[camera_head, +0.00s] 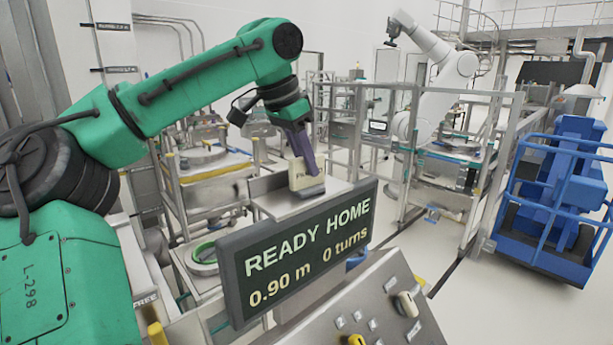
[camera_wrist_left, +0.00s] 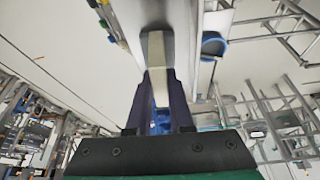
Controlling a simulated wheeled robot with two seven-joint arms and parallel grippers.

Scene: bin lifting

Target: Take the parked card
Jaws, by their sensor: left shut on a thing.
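A cream card (camera_head: 298,176) with partly covered dark lettering stands upright in a grey holder on the metal ledge (camera_head: 270,203) behind the display board. My left gripper (camera_head: 305,163), with dark purple fingers on the green arm, reaches down from above and is shut on the card. In the left wrist view the pale card (camera_wrist_left: 157,68) shows between the two purple fingers (camera_wrist_left: 158,85), with a grey block at its far end. The fingers hide part of the card. The card's foot meets the holder; I cannot tell whether it bears on it. My right gripper is not in view.
The display board (camera_head: 305,250) reads READY HOME, 0.90 m, 0 turns. A sloped console (camera_head: 365,310) with knobs and switches stands in front. Metal frames and a grey robot arm (camera_head: 440,65) stand behind. A blue wheeled machine (camera_head: 560,190) is at the right, with open floor before it.

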